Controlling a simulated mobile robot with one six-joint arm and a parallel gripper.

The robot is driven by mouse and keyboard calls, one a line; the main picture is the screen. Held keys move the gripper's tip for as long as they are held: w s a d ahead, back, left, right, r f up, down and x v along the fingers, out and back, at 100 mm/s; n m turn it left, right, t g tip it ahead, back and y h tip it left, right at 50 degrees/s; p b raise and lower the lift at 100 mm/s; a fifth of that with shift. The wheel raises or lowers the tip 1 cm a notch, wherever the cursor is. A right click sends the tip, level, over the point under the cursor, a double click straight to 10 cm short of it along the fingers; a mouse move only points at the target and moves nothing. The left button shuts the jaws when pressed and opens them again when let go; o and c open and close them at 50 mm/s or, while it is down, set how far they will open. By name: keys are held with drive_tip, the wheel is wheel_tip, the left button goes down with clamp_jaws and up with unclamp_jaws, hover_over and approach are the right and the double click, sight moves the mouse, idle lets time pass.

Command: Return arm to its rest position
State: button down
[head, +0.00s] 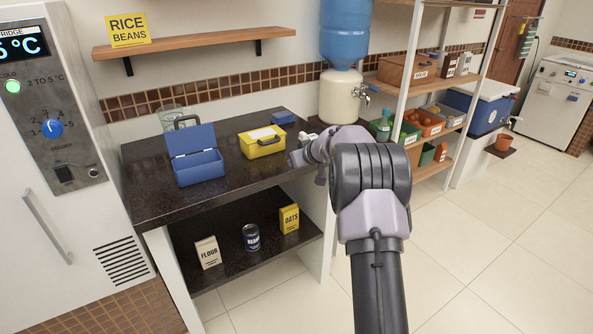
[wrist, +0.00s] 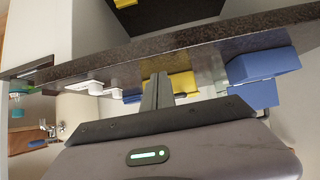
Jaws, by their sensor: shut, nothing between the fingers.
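My arm reaches up from the bottom of the head view and bends toward the counter. My gripper (head: 296,158) is small there, at the counter's right end, to the right of the yellow box. In the wrist view my gripper (wrist: 158,92) shows its fingers together with nothing between them. That view is turned over, with the counter edge running across the top. I cannot tell the exact gap between the gripper and the counter.
The dark counter (head: 135,205) holds an open blue toolbox (head: 200,168), a yellow box (head: 262,143) and a small blue box (head: 283,118). A water dispenser (head: 342,97) and a stocked shelf rack (head: 425,85) stand beyond. The floor at right (head: 510,230) is clear.

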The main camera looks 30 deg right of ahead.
drive_tip(key=s+a+r+g+y, duration=0.1)
drive_tip(key=s+a+r, duration=0.4)
drive_tip(key=s+a, duration=0.25)
drive_tip(key=s+a+r+m+y, duration=0.1)
drive_tip(key=s+a+r, duration=0.4)
drive_tip(key=s+a, duration=0.3)
drive_tip(key=s+a+r+g+y, duration=0.1)
drive_tip(key=s+a+r, duration=0.45)
drive_tip(key=a, duration=0.45)
drive_tip(key=s+a+f+m+g, duration=0.1)
drive_tip(key=s+a+f, duration=0.2)
drive_tip(key=s, duration=1)
drive_tip(key=s+a+f+m+g+h, duration=0.1)
drive_tip(key=s+a+f+m, duration=0.1)
drive_tip(key=s, duration=1.1)
drive_tip(key=shift+a+f+m+g, duration=0.3)
drive_tip(key=shift+a+f, duration=0.4)
drive_tip(key=shift+f, duration=0.2)
drive_tip(key=shift+w, duration=0.1)
